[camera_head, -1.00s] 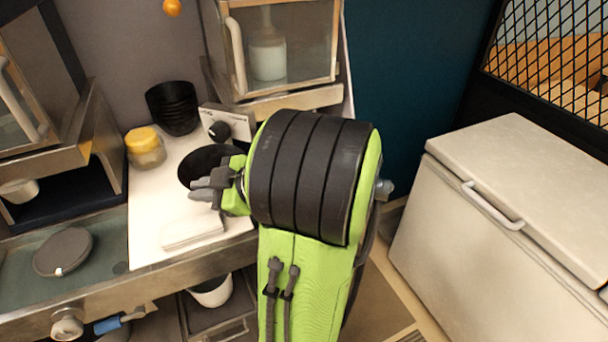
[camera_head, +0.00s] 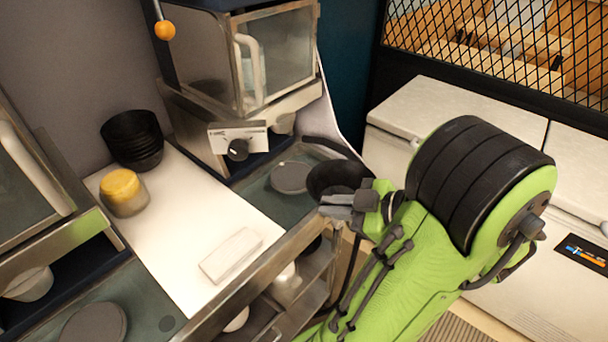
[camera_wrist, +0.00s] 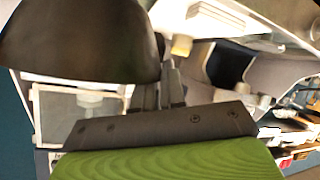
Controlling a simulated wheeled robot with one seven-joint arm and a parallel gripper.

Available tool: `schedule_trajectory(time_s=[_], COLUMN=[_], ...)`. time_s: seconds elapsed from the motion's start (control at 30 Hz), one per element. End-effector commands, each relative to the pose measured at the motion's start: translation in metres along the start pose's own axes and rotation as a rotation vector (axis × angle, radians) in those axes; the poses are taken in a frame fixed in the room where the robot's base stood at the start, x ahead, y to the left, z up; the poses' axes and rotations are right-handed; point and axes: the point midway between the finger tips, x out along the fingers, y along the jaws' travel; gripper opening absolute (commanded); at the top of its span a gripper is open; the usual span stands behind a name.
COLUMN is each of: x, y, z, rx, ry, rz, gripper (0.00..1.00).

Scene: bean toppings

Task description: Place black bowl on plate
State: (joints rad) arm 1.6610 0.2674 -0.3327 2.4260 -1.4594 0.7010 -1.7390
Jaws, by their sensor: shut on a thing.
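My gripper (camera_head: 338,206) is shut on the rim of a black bowl (camera_head: 336,174) and holds it up near the front edge of the right-hand recess. In the wrist view the bowl (camera_wrist: 75,45) fills the upper left, beside the gripper fingers (camera_wrist: 172,88). A round grey plate (camera_head: 289,177) lies in that recess, just left of and behind the held bowl. A second round grey plate (camera_head: 92,326) shows in the left recess at the bottom of the head view, partly cut off. A stack of black bowls (camera_head: 134,140) stands at the back of the white counter.
A yellow-lidded jar (camera_head: 123,192) and a flat pale block (camera_head: 231,254) sit on the white counter (camera_head: 185,225). A glass-fronted machine with a knob (camera_head: 237,150) overhangs the right-hand recess. A white chest (camera_head: 425,108) stands to the right.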

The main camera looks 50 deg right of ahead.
Motion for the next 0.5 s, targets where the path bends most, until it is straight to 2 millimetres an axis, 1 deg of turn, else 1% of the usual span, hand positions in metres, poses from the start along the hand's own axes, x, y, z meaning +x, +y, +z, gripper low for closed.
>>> schedule_trajectory(time_s=[0.07,0.17,0.5], x=[0.006,0.021,0.078], y=[0.003,0.012,0.056], z=[-0.001,-0.004,-0.018], rx=[-0.003,-0.006,-0.003], ry=[0.001,0.003,0.003], rz=[-0.003,-0.008,-0.007], gripper=[0.00,0.00,0.00])
